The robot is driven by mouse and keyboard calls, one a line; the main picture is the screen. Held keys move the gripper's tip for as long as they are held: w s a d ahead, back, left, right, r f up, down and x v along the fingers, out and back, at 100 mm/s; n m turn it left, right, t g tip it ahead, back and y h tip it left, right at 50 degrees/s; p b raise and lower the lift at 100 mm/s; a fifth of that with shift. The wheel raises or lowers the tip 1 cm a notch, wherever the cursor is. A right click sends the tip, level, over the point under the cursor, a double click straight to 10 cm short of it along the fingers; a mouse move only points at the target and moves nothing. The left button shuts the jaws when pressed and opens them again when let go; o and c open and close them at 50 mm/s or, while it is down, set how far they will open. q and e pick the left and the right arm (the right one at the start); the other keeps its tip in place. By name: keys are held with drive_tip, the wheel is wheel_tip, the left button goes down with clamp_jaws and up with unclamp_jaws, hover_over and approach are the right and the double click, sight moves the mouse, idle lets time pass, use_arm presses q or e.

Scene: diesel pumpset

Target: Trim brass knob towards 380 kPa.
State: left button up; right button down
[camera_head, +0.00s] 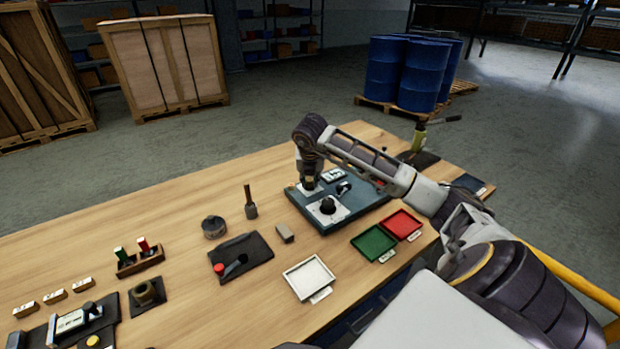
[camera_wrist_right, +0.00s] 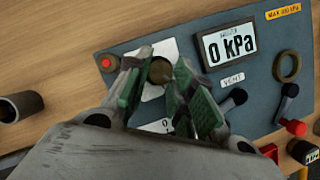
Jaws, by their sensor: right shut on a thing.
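The brass knob (camera_wrist_right: 158,70) sits on a white plate on the blue-grey panel (camera_wrist_right: 215,95). My right gripper (camera_wrist_right: 160,88) has its green-padded fingers shut on the knob, one on each side. In the head view the right gripper (camera_head: 309,182) reaches down over the panel's far left part, and hides the knob there. The digital gauge (camera_wrist_right: 229,46) on the panel reads 0 kPa. A dark lever (camera_wrist_right: 233,100) is by the VENT label (camera_wrist_right: 232,80). My left gripper is not in view.
On the panel are a red button (camera_wrist_right: 106,63), a brass ring (camera_wrist_right: 286,66) and an orange MAX kPa label (camera_wrist_right: 283,12). Green (camera_head: 354,240), red (camera_head: 421,231) and white (camera_head: 290,271) trays lie in front of it. Blue drums (camera_head: 420,80) stand behind the table.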

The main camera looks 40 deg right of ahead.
idle(0.3)
drive_tip(key=c, duration=1.2)
unclamp_jaws()
drive_tip(key=shift+r, duration=0.1)
drive_tip(key=v, duration=1.2)
drive_tip(key=shift+s, duration=0.1)
